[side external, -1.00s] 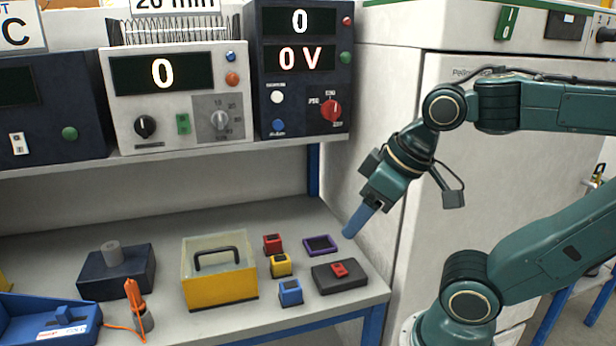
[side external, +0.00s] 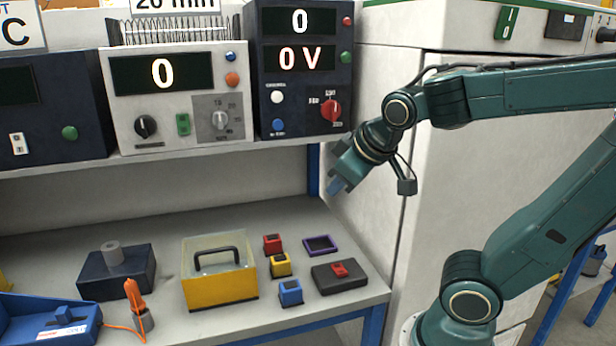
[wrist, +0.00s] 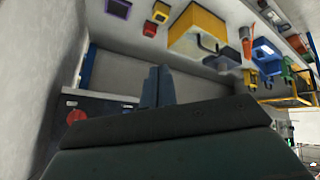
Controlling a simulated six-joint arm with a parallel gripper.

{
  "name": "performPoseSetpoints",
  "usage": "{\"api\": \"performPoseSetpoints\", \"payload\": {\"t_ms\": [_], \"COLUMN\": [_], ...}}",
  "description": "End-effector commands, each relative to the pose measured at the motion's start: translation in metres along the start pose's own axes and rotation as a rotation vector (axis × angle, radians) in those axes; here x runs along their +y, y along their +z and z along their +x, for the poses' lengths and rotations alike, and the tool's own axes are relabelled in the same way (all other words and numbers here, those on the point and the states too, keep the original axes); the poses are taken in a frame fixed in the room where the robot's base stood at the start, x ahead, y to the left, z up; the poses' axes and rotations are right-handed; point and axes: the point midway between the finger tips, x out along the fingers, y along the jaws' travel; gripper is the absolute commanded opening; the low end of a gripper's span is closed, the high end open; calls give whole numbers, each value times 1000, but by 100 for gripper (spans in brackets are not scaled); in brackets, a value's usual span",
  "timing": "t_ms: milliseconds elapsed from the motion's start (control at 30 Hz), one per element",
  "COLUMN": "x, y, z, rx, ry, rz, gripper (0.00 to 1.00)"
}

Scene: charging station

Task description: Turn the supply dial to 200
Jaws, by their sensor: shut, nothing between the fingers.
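The supply (side external: 303,70) is the dark box on the shelf, with displays reading 0 and 0 V. Its red dial (side external: 331,110) sits at the lower right of its front panel, with small markings around it that are too small to read surely. The dial also shows at the lower left of the wrist view (wrist: 76,115). My gripper (side external: 337,186) is shut and empty, below and slightly right of the dial, apart from it. Its blue fingers lie together in the wrist view (wrist: 158,86).
A grey instrument (side external: 172,95) stands left of the supply. A white cabinet (side external: 450,160) rises to the right. On the bench below are a yellow box with a handle (side external: 218,285), small coloured blocks (side external: 290,292) and a dark pad with a red block (side external: 340,276).

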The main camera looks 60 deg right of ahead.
Motion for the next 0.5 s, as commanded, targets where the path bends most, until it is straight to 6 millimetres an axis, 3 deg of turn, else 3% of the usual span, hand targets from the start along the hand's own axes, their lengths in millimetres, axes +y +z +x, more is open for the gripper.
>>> {"api": "performPoseSetpoints", "payload": {"t_ms": [200,500], "x": [52,117], "y": [-37,-83], "z": [30,44], "rx": [57,91], "ry": [253,643], "rz": [-88,-339], "gripper": [0,0]}}
